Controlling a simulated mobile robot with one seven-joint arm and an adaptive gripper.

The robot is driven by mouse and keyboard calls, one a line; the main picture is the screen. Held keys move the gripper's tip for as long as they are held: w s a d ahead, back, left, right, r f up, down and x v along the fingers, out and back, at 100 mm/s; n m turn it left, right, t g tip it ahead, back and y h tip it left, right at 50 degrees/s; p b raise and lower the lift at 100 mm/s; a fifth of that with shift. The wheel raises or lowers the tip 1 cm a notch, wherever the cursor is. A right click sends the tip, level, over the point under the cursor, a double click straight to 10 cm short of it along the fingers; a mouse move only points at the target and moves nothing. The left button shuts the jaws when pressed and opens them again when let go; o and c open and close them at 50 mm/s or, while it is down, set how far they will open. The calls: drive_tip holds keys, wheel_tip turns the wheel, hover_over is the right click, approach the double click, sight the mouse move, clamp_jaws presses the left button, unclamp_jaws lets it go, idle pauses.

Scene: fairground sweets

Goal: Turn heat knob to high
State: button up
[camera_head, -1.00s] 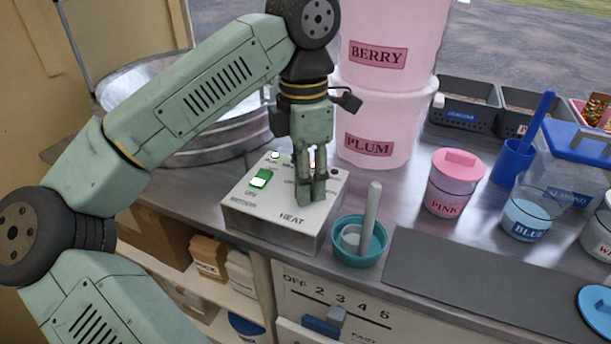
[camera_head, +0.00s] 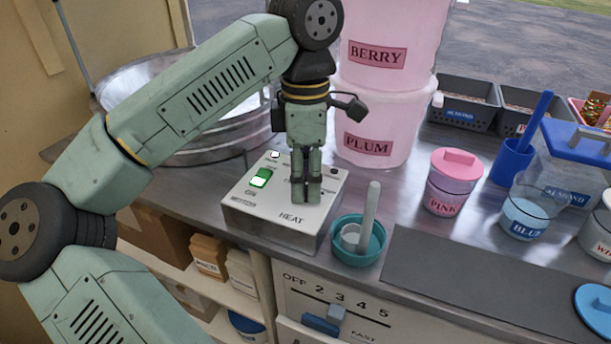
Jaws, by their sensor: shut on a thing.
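The heat control box (camera_head: 276,228) is a white unit with the word HEAT on its top, on the metal counter near the front edge. Its green switch (camera_head: 260,178) is lit, beside a small white light. My gripper (camera_head: 306,196) points straight down over the right half of the box top. Its fingers are closed together at the place of the heat knob. The knob itself is hidden by the fingers, and the markings around it are mostly covered, so I cannot read its setting.
A metal bowl (camera_head: 130,90) stands behind left. Pink BERRY and PLUM tubs (camera_head: 375,120) are stacked close behind my gripper. A grey mat (camera_head: 470,285), a pink-lidded jar (camera_head: 452,185) and a blue jar (camera_head: 524,215) lie further right.

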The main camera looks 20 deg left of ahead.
sight(305, 181)
drive_tip(key=o, duration=1.2)
drive_tip(key=shift+r, duration=0.15)
drive_tip(key=r, duration=0.7)
drive_tip(key=shift+w+a+r, duration=0.1)
drive_tip(key=shift+w+r, duration=0.05)
drive_tip(key=shift+w, duration=0.05)
